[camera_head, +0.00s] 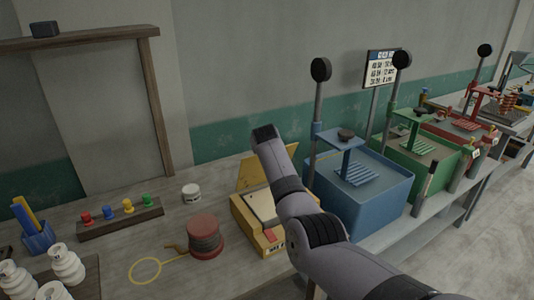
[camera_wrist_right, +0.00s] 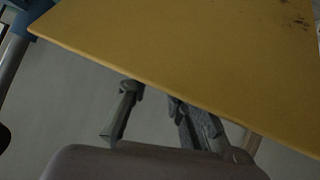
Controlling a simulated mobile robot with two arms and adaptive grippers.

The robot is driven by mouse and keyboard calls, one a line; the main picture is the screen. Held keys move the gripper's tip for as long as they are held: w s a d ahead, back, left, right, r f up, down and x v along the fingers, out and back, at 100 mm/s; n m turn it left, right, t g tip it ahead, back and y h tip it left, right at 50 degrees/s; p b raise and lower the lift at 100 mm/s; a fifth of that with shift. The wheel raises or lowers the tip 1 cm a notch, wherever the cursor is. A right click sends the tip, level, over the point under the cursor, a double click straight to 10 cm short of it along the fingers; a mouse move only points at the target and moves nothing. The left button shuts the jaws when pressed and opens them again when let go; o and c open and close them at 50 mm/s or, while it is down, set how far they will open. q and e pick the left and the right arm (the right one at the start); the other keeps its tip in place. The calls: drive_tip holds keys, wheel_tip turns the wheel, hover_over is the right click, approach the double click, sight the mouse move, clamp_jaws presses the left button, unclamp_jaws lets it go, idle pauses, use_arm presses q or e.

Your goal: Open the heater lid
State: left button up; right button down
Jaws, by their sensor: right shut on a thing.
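The yellow heater (camera_head: 266,241) sits on the workbench with a pale inner plate (camera_head: 262,205) showing. Its yellow lid (camera_head: 252,178) is raised and tilted up at the back of the box. My right arm crosses in front of the heater and hides part of the lid and box. In the right wrist view the lid (camera_wrist_right: 190,50) fills the upper part, and my right gripper (camera_wrist_right: 152,96) is shut on its edge. The fingertips are partly hidden by the lid. My right gripper's fingers cannot be made out in the head view. My left gripper is not in view.
A dark red spool (camera_head: 204,237) with a yellow loop stands left of the heater. A blue bin (camera_head: 370,205) with a tall black-knobbed post stands close on the right. A rack of coloured knobs (camera_head: 120,217) lies farther left.

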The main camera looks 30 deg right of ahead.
drive_tip(key=c, duration=2.3)
unclamp_jaws()
drive_tip(key=shift+w+a+f+g, duration=0.15)
drive_tip(key=shift+w+f, duration=0.2)
drive_tip(key=shift+w, duration=0.25)
drive_tip(key=shift+w+a+f+g, duration=0.15)
drive_tip(key=shift+w+f, duration=0.15)
drive_tip(key=shift+w, duration=0.25)
drive_tip(key=shift+o, duration=0.7)
drive_tip(key=shift+w+d+f, duration=0.15)
drive_tip(key=shift+w+f, duration=0.05)
drive_tip(key=shift+o, duration=0.6)
drive_tip(key=shift+s+d+r, duration=0.15)
drive_tip(key=shift+s, duration=0.05)
drive_tip(key=shift+o, duration=1.3)
drive_tip(key=shift+s+d+r, duration=0.15)
drive_tip(key=shift+s+r, duration=0.35)
drive_tip(key=shift+s, duration=0.15)
drive_tip(key=shift+o, duration=1.3)
drive_tip(key=shift+w+a+f, duration=0.15)
drive_tip(key=shift+a, duration=0.05)
drive_tip(key=shift+o, duration=0.8)
drive_tip(key=shift+w+f, duration=0.1)
drive_tip(key=shift+w, duration=0.1)
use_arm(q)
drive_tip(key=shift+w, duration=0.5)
use_arm(e)
drive_tip(key=v, duration=1.2)
